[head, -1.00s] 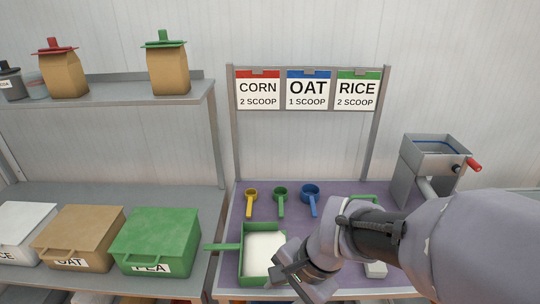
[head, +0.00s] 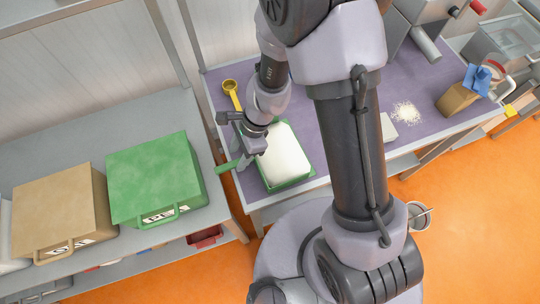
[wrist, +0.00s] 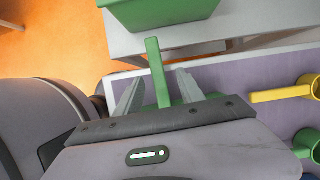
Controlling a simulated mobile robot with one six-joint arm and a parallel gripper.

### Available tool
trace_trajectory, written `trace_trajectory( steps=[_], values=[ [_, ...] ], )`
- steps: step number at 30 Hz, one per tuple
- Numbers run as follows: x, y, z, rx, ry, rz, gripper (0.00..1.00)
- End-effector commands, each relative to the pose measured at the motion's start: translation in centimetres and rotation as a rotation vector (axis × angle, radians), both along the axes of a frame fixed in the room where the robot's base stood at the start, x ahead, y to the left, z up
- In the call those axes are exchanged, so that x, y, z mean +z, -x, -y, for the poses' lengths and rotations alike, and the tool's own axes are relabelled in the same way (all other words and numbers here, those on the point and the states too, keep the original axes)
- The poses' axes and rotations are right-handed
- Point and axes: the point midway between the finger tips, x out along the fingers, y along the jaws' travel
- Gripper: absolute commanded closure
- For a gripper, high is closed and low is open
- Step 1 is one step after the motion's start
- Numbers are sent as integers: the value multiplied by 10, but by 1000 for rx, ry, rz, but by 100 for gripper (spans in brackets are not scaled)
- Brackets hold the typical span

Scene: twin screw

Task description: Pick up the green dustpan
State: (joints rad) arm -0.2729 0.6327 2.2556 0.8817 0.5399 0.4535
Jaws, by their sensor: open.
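The green dustpan (head: 290,185) lies on the purple bench top in the head view, filled with white material. Its straight green handle (head: 228,167) sticks out to the left past the bench edge. My gripper (head: 240,152) is over the handle side of the pan. In the wrist view the handle (wrist: 153,60) runs between the two open fingers of my gripper (wrist: 158,76), with a visible gap on each side. The fingers hide part of the handle in the head view, and I cannot tell their height relative to it.
A green bin (head: 155,175) and a tan bin (head: 62,210) stand on the shelf to the left. A yellow scoop (head: 232,93) lies behind the pan; it also shows in the wrist view (wrist: 290,92). Spilled white grains (head: 406,113) and a bag (head: 457,98) are to the right.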

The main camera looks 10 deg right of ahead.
Motion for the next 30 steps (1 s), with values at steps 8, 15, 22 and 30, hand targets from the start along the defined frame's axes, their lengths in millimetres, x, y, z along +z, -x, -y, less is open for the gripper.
trace_trajectory(
  steps=[8,15,22,30],
  values=[
    [-48,8,-12,1,1,0,55],
    [-46,8,-13,0,0,0,58],
    [-46,8,-12,0,0,0,100],
    [-45,8,-12,1,0,0,100]
  ],
)
